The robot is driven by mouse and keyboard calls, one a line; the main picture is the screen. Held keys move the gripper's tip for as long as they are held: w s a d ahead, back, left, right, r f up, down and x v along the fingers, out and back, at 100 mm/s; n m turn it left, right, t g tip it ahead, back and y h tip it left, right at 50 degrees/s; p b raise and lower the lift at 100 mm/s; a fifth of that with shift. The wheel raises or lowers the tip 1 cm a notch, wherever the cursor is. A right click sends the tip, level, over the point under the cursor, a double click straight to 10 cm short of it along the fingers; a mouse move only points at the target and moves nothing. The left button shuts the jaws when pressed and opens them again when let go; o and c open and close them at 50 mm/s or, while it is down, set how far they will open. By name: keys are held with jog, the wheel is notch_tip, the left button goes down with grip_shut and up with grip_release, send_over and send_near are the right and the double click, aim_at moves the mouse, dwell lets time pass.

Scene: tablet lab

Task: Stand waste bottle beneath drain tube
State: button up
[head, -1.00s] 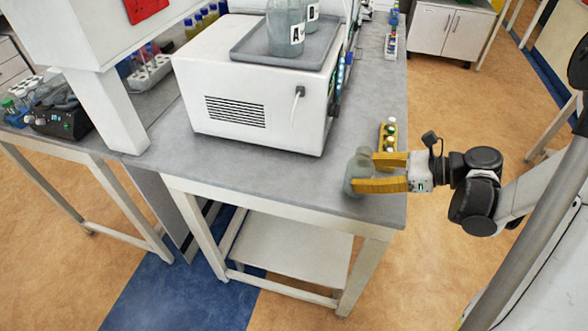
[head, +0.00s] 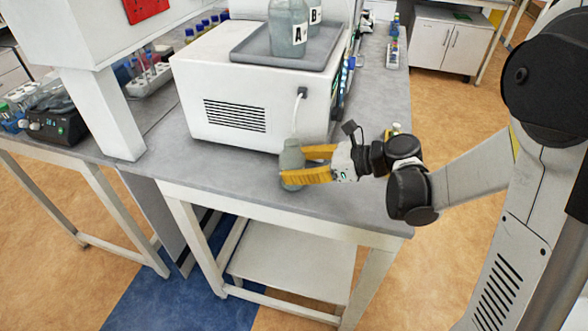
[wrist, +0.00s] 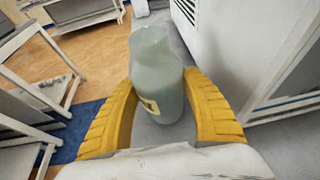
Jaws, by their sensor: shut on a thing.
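The waste bottle (head: 291,160), grey-green and translucent, is upright between the yellow fingers of my gripper (head: 305,164), which is shut on it. In the wrist view the bottle (wrist: 155,75) stands between both fingers of my gripper (wrist: 160,115), with a yellow-edged label low on its side. The bottle is over the grey bench in front of the white instrument; I cannot tell whether its base touches the bench. The short white drain tube (head: 298,98) comes out of the instrument's front (head: 270,120), above and slightly right of the bottle's mouth.
Bottles A (head: 288,28) and B (head: 314,18) stand in a grey tray (head: 262,48) on the instrument. The bench top (head: 225,175) is clear left of the bottle. Its front edge lies close by. A white post (head: 105,112) stands at left.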

jog(key=shift+d, duration=0.1)
jog(key=shift+f, duration=0.25)
jog(key=o, duration=1.1)
jog(key=shift+r, duration=0.1)
jog(key=shift+o, duration=0.2)
jog(key=shift+r, duration=0.1)
